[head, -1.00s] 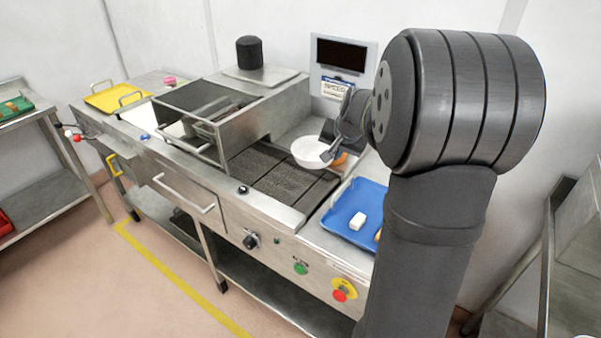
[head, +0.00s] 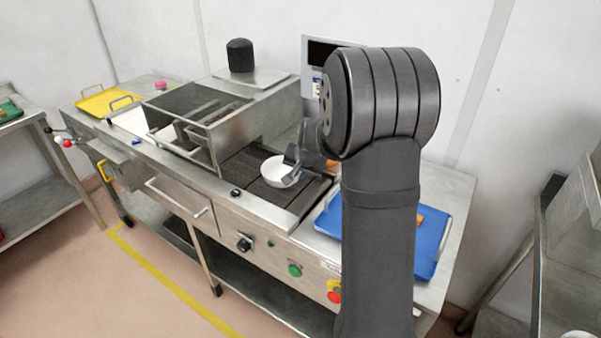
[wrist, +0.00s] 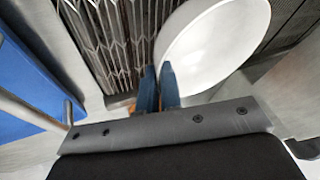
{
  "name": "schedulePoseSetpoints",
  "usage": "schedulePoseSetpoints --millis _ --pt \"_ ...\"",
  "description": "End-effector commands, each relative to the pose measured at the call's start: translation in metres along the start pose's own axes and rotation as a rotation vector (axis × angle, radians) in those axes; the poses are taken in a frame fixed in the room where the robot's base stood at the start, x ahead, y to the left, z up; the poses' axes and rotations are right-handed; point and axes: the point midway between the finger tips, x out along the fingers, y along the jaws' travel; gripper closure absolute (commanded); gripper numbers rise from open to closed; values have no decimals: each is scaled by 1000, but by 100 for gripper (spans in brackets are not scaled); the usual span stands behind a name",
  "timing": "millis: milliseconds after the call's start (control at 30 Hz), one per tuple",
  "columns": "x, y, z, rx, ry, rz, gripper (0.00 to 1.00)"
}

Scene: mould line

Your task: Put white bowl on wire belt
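The white bowl (head: 279,173) is at the wire belt (head: 247,165), near its right end in the head view. It looks about level; I cannot tell whether it rests on the belt or hangs just above it. My gripper (head: 292,172) is at the bowl's right side. In the wrist view my gripper (wrist: 158,88) has its two blue fingertips close together at the edge of the bowl (wrist: 215,45), pinching its rim. The belt's mesh (wrist: 112,45) shows beside the bowl there. My arm hides part of the belt's right end in the head view.
A blue tray (head: 427,262) stands right of the belt, partly behind my arm; it also shows in the wrist view (wrist: 30,90). A metal hood (head: 228,135) covers the belt's left part. A yellow tray (head: 100,103) lies at the far left.

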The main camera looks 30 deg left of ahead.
Motion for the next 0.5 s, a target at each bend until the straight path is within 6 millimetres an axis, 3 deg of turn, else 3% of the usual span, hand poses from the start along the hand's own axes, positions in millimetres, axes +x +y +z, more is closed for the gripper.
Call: schedulePoseSetpoints --millis 133,267,500 --pt "1 0 0 0 0 0 100" --pt "1 0 0 0 0 0 73" --pt "1 0 0 0 0 0 73"
